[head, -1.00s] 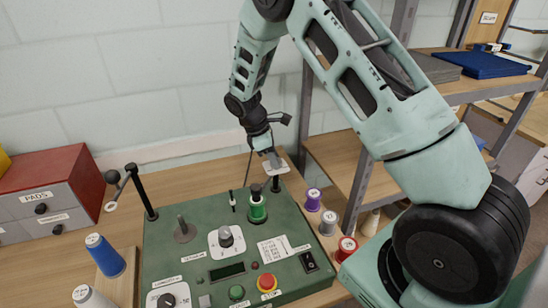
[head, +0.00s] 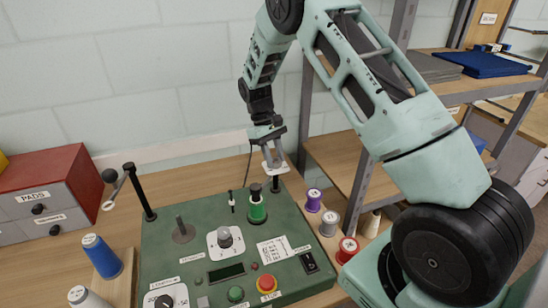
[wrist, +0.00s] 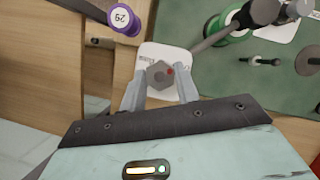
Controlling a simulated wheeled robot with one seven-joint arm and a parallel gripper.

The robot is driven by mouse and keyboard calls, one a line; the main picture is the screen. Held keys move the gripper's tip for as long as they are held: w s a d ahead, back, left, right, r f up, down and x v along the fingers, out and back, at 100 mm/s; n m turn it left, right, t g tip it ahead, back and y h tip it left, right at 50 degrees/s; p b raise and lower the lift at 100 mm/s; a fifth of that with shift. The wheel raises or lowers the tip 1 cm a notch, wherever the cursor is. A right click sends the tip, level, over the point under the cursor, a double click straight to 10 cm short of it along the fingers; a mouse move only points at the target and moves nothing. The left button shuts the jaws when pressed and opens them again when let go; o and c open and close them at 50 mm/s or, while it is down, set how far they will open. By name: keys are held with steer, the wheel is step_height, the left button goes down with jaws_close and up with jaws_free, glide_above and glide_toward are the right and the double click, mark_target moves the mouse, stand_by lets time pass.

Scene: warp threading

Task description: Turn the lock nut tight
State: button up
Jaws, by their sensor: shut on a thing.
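In the head view my gripper (head: 273,164) points down at the far right corner of the green machine panel (head: 200,270). The nut itself is hard to make out there, and its thread is hidden.
A green spool (head: 257,210) stands on the panel close to my gripper. Purple (head: 313,200), grey (head: 329,223) and red (head: 347,249) spools stand right of the panel. A shelf post (head: 356,185) rises nearby. A black post (head: 140,192) stands at the panel's left.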

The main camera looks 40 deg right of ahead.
steer(key=shift+m+y, duration=0.3)
steer(key=shift+m, duration=0.5)
steer(key=o, duration=1)
steer(key=shift+w+r+b, duration=0.3)
steer(key=shift+r+b, duration=0.1)
steer(key=shift+r, duration=0.05)
steer(key=b+v, duration=0.3)
steer(key=v, duration=1.3)
steer(key=shift+s+d+r+b, duration=0.1)
steer(key=shift+d+r+b, duration=0.05)
steer(key=shift+r+b, duration=0.15)
steer(key=shift+f, duration=0.1)
